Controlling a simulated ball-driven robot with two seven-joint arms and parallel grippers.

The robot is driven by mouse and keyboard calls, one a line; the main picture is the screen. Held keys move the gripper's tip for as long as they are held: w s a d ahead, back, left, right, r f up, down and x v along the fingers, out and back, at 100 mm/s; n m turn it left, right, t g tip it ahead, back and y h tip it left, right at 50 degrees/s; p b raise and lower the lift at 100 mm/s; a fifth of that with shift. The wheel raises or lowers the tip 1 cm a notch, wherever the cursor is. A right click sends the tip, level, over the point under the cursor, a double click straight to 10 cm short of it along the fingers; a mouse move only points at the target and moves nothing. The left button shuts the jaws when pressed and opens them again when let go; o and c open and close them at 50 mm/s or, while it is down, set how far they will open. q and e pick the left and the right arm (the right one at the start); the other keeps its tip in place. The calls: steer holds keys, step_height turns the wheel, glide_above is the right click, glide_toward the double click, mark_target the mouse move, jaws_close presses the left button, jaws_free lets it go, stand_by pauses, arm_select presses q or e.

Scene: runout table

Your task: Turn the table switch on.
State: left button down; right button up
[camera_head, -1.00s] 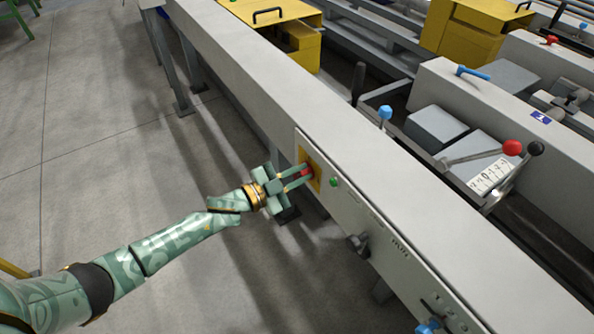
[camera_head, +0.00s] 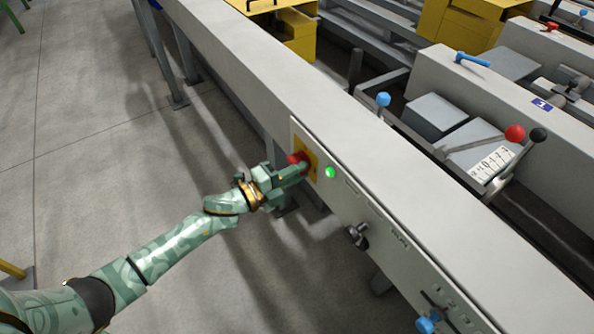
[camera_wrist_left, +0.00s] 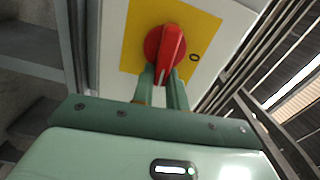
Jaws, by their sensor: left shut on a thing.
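The table switch is a red rotary knob (camera_head: 298,158) on a yellow plate (camera_head: 312,158), set in the light grey front panel of the long table. The wrist view shows the red knob (camera_wrist_left: 168,48) and yellow plate (camera_wrist_left: 135,42) close up, with a "0" mark right of the knob. The knob's grip bar points along the fingers, not at the "0". My left gripper (camera_head: 297,171) is shut on the knob, its two fingers (camera_wrist_left: 162,84) on either side of the bar's near end. A green lamp (camera_head: 330,172) beside the plate glows brightly. My right gripper is out of view.
A black knob (camera_head: 357,236) and a blue-tipped control (camera_head: 427,323) sit further along the panel. Levers with a blue knob (camera_head: 383,99) and a red knob (camera_head: 515,133) stand beyond the beam. Bare floor lies left of the table.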

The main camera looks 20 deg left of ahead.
arm_select(q)
steer(key=shift+f+m, duration=0.25)
steer(key=shift+m, duration=0.25)
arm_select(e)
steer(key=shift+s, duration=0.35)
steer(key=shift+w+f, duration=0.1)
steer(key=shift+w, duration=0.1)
arm_select(q)
steer(key=c, duration=1.4)
jaws_free()
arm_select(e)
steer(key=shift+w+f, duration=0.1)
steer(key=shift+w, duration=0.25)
arm_select(q)
steer(key=shift+s+a+r, duration=0.1)
